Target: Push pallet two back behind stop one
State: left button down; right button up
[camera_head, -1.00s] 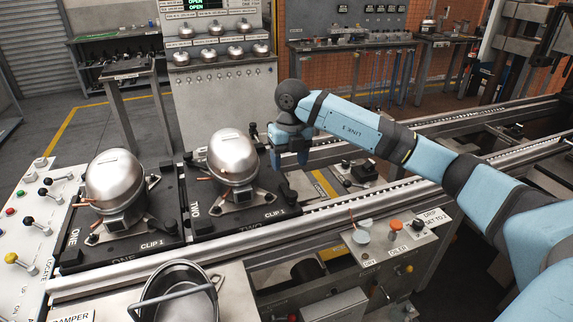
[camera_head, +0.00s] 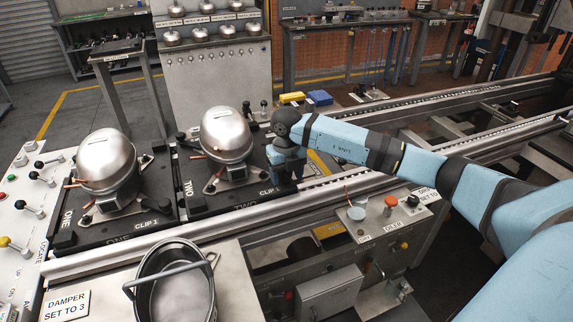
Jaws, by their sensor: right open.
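Pallet two (camera_head: 197,203) is a black plate marked TWO and CLIP 1 on the conveyor rails, carrying a silver dome-shaped compressor (camera_head: 226,134). Pallet one (camera_head: 150,226), a similar black plate with its own compressor (camera_head: 107,159), sits to its left with a narrow gap or seam between them. My right gripper (camera_head: 284,181) is open and points down at the right edge of pallet two. I cannot tell if it touches the pallet. It hides part of that edge. I cannot make out stop one. My left gripper is out of view.
The front rail (camera_head: 330,192) runs to the right, with open conveyor beyond pallet two. A metal bucket (camera_head: 176,285) stands at the front. A lever panel (camera_head: 22,235) is at the left, and a box with knobs (camera_head: 385,222) is in front of the rail.

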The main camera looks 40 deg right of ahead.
jog(key=shift+f, duration=0.2)
jog(key=shift+c, duration=0.2)
grip_shut()
jog(key=shift+d, duration=0.2)
dwell(0.3)
